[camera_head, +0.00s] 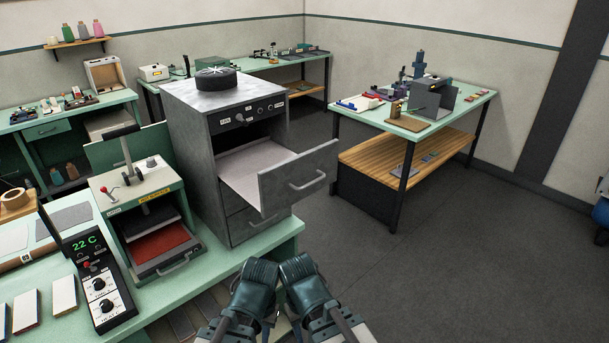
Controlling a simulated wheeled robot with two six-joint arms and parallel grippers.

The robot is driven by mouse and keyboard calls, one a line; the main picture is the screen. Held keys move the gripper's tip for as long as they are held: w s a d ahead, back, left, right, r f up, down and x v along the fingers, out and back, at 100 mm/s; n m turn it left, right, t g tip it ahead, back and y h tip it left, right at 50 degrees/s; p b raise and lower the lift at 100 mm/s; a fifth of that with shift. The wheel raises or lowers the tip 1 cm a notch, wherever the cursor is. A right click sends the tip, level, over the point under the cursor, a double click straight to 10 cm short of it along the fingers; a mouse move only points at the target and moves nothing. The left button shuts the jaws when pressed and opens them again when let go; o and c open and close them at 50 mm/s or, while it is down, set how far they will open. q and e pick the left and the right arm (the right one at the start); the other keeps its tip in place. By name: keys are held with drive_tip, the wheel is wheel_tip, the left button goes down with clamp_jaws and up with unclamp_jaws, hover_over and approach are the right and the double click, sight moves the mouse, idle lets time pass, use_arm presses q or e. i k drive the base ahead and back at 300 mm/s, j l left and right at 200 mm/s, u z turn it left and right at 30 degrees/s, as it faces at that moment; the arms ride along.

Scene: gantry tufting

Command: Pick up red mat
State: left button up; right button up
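The red mat (158,247) lies flat on the pulled-out lower tray of a small green press (144,196) on the left bench. A dark plate sits above its rear part, and the press housing hides some of its back edge. My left gripper (262,268) and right gripper (296,265) are side by side at the bottom middle, both apart from the mat and to its right. Their fingertips cannot be made out clearly, so their opening cannot be told. Nothing held shows in either.
A grey metal cabinet (184,130) stands right of the press with its drawer (298,183) pulled out. A controller reading 22 C (97,280) stands left of the press. A table with wooden shelf (408,157) is farther right. The floor (450,270) at right is clear.

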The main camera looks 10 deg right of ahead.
sight(25, 310)
drive_tip(key=k+j+u, duration=0.1)
drive_tip(key=u, duration=1.6)
drive_tip(key=z, duration=0.35)
drive_tip(key=i+j+z, duration=0.1)
drive_tip(key=j+z, duration=0.95)
drive_tip(key=j, duration=0.5)
drive_tip(key=k+j+z, duration=0.1)
drive_tip(key=j, duration=0.5)
drive_tip(key=k+j+z, duration=0.15)
drive_tip(key=j, duration=0.4)
